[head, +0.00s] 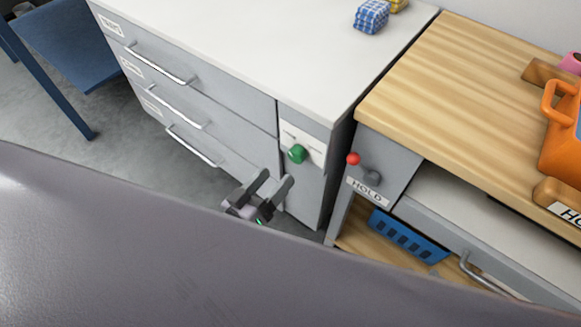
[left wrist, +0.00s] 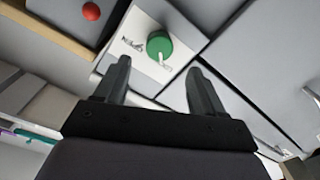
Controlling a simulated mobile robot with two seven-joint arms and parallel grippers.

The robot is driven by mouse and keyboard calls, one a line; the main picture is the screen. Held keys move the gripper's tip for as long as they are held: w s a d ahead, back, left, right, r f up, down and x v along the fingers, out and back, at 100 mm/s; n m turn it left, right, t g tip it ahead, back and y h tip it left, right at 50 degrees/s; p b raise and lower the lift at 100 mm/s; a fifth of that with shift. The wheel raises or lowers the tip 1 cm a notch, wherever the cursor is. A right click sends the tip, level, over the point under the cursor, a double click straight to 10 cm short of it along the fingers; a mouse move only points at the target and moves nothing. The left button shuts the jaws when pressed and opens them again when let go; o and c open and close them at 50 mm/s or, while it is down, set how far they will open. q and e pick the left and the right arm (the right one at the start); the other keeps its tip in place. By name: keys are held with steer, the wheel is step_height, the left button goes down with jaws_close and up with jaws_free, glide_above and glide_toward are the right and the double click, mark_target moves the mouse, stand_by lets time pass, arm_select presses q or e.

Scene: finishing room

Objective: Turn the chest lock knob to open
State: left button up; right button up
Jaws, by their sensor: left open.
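The chest (head: 215,110) is grey with a white top and stands at the left in the head view. Its green lock knob (head: 297,154) sits on a white plate (head: 318,148) at the right of the front. In the left wrist view, the knob (left wrist: 159,44) lies ahead of the fingers, with a white pointer mark and the word OPEN on the plate (left wrist: 127,48). My left gripper (head: 272,183) is open and empty, a little below and left of the knob, apart from it. My right gripper is not in view.
A wooden-topped bench (head: 450,80) stands close at the right, with a red-ball lever (head: 353,159) above a HOLD label (head: 368,191). A blue basket (head: 408,238) sits below. Drawer handles (head: 190,147) stick out of the chest. An orange object (head: 562,130) is on the bench.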

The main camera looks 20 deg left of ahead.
mark_target(294, 157)
arm_select(q)
steer(key=shift+b+x, duration=0.35)
steer(key=shift+x, duration=3.25)
steer(key=c, duration=1.1)
steer(key=shift+o, duration=0.2)
